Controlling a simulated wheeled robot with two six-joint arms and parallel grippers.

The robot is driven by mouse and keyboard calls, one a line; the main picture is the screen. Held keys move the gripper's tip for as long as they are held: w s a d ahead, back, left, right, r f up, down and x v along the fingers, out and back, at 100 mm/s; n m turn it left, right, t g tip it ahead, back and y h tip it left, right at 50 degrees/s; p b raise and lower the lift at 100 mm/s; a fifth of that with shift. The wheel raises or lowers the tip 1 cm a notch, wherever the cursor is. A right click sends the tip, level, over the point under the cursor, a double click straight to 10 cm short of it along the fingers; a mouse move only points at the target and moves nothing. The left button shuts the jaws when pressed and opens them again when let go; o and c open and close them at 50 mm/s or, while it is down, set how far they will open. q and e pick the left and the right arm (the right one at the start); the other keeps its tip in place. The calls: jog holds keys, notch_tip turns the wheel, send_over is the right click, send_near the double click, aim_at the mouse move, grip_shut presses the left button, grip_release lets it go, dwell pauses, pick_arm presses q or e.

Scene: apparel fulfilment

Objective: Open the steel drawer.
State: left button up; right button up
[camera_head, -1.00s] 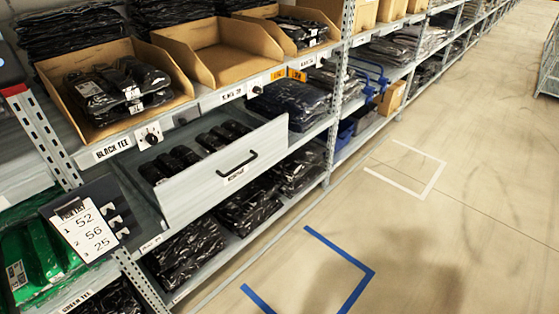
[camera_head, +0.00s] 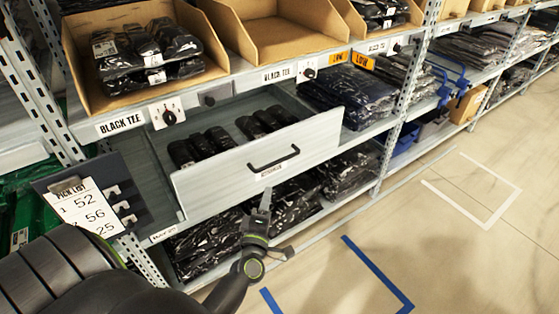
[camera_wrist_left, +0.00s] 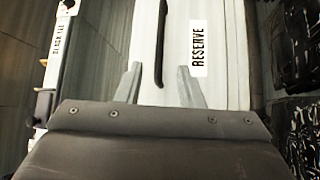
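The steel drawer (camera_head: 225,175) stands pulled out from the shelf in the head view, with several dark rolled garments inside. Its front carries a black bar handle (camera_head: 274,159) and a small label below it. My left gripper (camera_head: 278,222) is open and empty, below and in front of the handle. In the left wrist view the open fingers (camera_wrist_left: 159,84) point at the drawer front (camera_wrist_left: 225,50), which is labelled RESERVE. The black handle (camera_wrist_left: 161,40) lies ahead between the lines of the two fingers; I see no grip on it. My right gripper is out of view.
Cardboard bins (camera_head: 150,52) stand on the shelf above the drawer. Bagged dark clothes (camera_head: 205,240) lie on the shelf below. A pick list (camera_head: 85,208) hangs at the left. The floor at right is open, with blue tape (camera_head: 378,272) and white tape marks.

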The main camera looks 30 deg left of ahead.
aim_at(277, 161)
pick_arm(q)
jog(key=x, duration=1.3)
jog(key=shift+w+a+f, duration=0.1)
jog(key=shift+w+a, duration=0.1)
jog(key=shift+w, duration=0.2)
grip_shut()
